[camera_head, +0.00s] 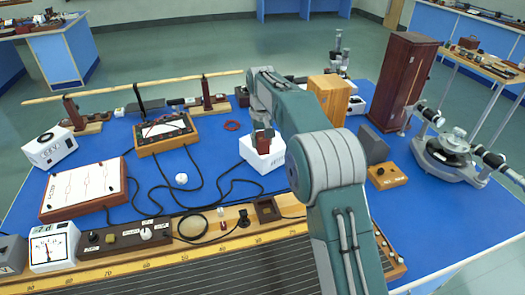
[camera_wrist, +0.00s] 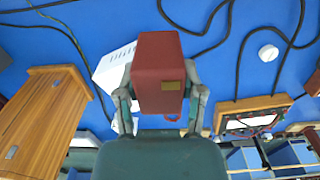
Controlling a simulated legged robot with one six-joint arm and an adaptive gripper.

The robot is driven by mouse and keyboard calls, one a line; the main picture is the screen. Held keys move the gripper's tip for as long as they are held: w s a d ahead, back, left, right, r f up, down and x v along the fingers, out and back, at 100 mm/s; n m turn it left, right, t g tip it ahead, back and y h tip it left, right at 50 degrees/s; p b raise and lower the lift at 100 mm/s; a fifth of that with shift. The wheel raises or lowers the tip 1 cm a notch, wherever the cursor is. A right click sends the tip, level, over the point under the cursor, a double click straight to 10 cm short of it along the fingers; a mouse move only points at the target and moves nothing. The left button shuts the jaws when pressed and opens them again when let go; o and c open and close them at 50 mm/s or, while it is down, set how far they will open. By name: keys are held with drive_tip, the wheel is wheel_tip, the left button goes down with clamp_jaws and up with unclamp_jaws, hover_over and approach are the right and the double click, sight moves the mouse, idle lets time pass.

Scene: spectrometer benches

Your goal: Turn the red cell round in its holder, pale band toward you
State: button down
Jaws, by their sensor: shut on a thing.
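The dark red cell (camera_wrist: 160,50) is between the two fingers of my gripper (camera_wrist: 161,98) in the wrist view. A small tan patch shows on its face at the lower right there. In the head view my gripper (camera_head: 262,132) points down with the red cell (camera_head: 263,143) under it, at the top of a white box (camera_head: 266,162). The white box shows behind the cell in the wrist view (camera_wrist: 108,70). I cannot tell whether this box is the holder, or whether the cell is seated in it or just above it. The cell's far side is hidden.
A wooden box (camera_head: 330,98) stands behind my arm and a tall dark red case (camera_head: 401,80) to its right. Black cables (camera_head: 195,180) lie left of the white box, near a wooden-framed meter (camera_head: 165,133). The blue bench top (camera_head: 210,160) is clear in patches.

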sight(262, 134)
drive_tip(key=shift+w+r, duration=0.3)
drive_tip(key=shift+r, duration=1.35)
